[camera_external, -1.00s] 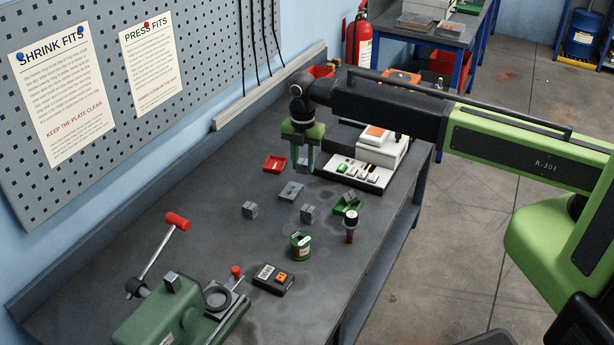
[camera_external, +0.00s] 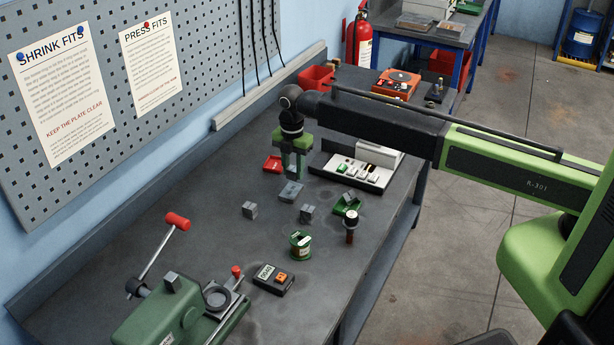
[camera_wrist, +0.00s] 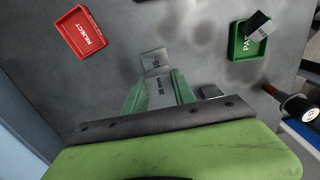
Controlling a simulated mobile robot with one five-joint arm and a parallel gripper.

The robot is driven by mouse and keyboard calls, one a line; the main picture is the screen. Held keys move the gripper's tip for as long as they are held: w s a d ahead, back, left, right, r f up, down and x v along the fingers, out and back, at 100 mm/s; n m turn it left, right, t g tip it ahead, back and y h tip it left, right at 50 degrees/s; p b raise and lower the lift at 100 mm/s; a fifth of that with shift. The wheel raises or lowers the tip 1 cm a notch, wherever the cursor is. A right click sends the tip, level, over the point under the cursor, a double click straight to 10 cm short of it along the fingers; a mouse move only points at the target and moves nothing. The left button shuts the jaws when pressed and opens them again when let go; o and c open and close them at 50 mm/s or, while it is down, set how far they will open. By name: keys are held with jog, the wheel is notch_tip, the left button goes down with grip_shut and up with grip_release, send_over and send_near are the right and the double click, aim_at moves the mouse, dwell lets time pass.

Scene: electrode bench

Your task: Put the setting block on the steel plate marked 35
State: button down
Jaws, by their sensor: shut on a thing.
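My gripper (camera_external: 294,174) points down over the bench and is shut on the grey setting block (camera_wrist: 163,91). The block's top carries a "mm" marking whose number is hard to read; in the external view the fingers mostly hide it. The steel plate (camera_external: 291,193) lies flat on the bench, just below and in front of the fingertips. In the wrist view the plate (camera_wrist: 154,61) shows its marking, which looks like 35, just beyond the block. The block overlaps the plate's near edge in that view. I cannot tell whether they touch.
The red REJECT tray (camera_wrist: 81,32) lies left of the gripper. The green PASS tray (camera_wrist: 243,47) holds a small block. Two grey blocks (camera_external: 250,210) (camera_external: 308,213) stand nearby.

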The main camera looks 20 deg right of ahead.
aim_at(291, 179)
jog(key=shift+s+a+f, duration=0.1)
jog(key=shift+a+f, duration=0.15)
jog(key=shift+a, duration=0.2)
notch_tip(291, 179, down, 4)
jog(key=b, duration=0.4)
jog(key=shift+f, duration=0.2)
jog(key=shift+r, duration=0.25)
jog(key=shift+f, duration=0.15)
jog(key=c, duration=1)
grip_release()
jog(key=shift+c, duration=0.2)
notch_tip(291, 179, up, 13)
jog(key=p, duration=1.2)
jog(key=shift+f, duration=0.35)
jog(key=shift+d, duration=0.15)
